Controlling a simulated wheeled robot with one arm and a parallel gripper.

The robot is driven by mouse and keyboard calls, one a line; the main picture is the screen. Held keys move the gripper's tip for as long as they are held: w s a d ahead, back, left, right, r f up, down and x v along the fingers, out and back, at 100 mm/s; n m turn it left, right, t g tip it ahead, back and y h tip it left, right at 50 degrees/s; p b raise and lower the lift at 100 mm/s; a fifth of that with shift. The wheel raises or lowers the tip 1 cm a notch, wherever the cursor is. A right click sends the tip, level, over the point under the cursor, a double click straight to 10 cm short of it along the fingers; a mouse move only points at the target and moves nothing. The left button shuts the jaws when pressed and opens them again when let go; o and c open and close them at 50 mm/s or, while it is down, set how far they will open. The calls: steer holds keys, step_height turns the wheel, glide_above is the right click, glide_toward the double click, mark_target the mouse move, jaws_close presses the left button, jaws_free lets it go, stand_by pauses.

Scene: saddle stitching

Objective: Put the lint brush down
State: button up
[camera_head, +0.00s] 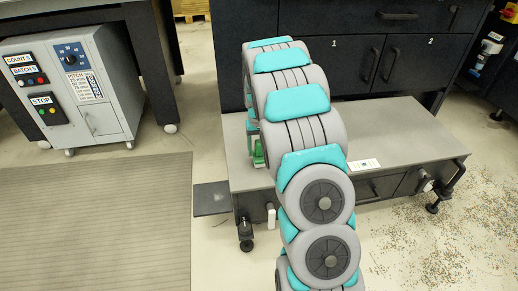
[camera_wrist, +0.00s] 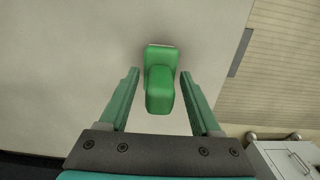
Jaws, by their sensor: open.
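The lint brush is a green block-like thing (camera_wrist: 160,85) in the middle of the wrist view, over a plain grey surface. My gripper (camera_wrist: 160,73) is open, with one green finger on each side of the brush and a visible gap on both sides. The brush appears to rest on the surface, though its contact is hard to see. In the head view my arm hides most of this spot. Only a small green patch (camera_head: 259,154) shows at the arm's left edge, and I cannot tell whether it is brush or finger.
A low grey bench (camera_head: 400,137) stands under my arm, with a small white card (camera_head: 364,164) on it. Dark cabinets (camera_head: 405,62) rise behind. A grey control box (camera_head: 75,88) stands at left beside a ribbed mat (camera_head: 95,225). Debris (camera_head: 440,235) litters the floor at right.

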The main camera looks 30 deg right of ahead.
step_height(320, 180, up, 12)
steer(key=shift+r, duration=0.15)
steer(key=shift+s+a+r, duration=0.1)
steer(key=shift+s+a, duration=0.05)
steer(key=s+a+r+n, duration=0.1)
steer(key=s+a, duration=0.4)
steer(key=s, duration=0.8)
steer(key=s+a+n+g, duration=0.1)
steer(key=s+a, duration=0.5)
steer(key=s, duration=0.8)
steer(key=s+a+r+n, duration=0.1)
steer(key=s+a, duration=0.5)
steer(key=s, duration=0.7)
steer(key=shift+s+r+g, duration=0.35)
steer(key=shift+s+g, duration=0.05)
